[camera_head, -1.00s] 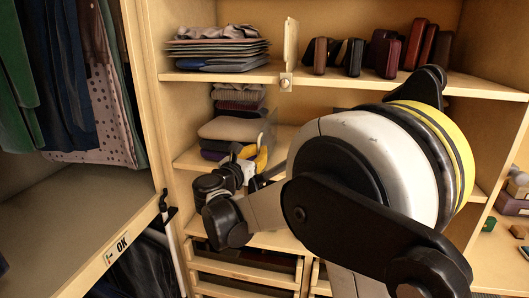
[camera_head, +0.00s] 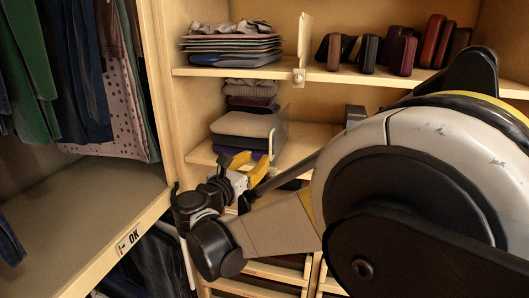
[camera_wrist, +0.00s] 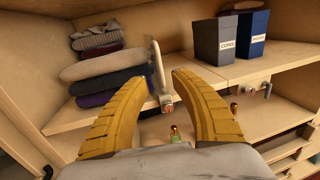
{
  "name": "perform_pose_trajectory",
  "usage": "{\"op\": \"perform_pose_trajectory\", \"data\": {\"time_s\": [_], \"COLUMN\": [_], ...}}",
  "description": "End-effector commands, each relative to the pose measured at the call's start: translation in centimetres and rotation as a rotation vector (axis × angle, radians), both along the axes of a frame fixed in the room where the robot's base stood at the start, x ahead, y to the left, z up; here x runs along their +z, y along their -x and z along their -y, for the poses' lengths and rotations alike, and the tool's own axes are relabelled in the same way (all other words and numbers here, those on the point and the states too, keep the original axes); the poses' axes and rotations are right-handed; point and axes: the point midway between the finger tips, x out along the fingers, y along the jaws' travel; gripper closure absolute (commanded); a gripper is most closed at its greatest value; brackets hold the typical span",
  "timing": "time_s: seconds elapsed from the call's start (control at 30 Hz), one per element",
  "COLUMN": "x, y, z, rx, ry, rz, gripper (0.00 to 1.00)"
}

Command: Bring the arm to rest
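My gripper (camera_head: 246,163) is in front of the shelf unit in the head view, its yellow fingers beside a stack of folded clothes (camera_head: 243,130). In the wrist view my gripper (camera_wrist: 161,78) has its two yellow fingers spread apart, with nothing between the tips. The folded stack (camera_wrist: 108,75) lies on the shelf beyond the left finger. My arm is bent, and its large joint fills the right of the head view. Whether the fingers touch the shelf cannot be told.
A clear upright divider (camera_wrist: 158,67) stands beside the stack. Two bins, grey (camera_wrist: 212,41) and blue (camera_wrist: 251,33), stand further right. Wallets or cases (camera_head: 404,53) sit on the upper shelf (camera_head: 330,76).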

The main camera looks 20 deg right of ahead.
Motion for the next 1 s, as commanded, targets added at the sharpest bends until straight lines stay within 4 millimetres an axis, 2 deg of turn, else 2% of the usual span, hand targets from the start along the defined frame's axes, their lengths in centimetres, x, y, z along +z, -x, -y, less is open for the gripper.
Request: {"op": "perform_pose_trajectory", "data": {"time_s": [0.1, 0.27, 0.53, 0.67, 0.77, 0.87, 0.9, 1.0], "x": [0.0, 0.0, 0.0, -1.2, -4.0, -8.4, -10.3, -14.9], "y": [1.2, 1.8, 1.8, 2.6, 4.6, 8.3, 10.0, 14.5], "z": [-1.2, -1.8, -1.8, -0.6, 1.9, 4.5, 5.2, 5.9], "rx": [0.002, 0.0, -0.001, -0.01, -0.042, -0.123, -0.171, -0.32], "ry": [0.0, 0.0, -0.001, -0.094, -0.317, -0.658, -0.81, -1.183], "rz": [0.0, 0.0, 0.0, 0.017, 0.066, 0.158, 0.206, 0.345], "gripper": [0.69, 0.69, 0.69, 0.69, 0.69, 0.69, 0.69, 0.69]}}
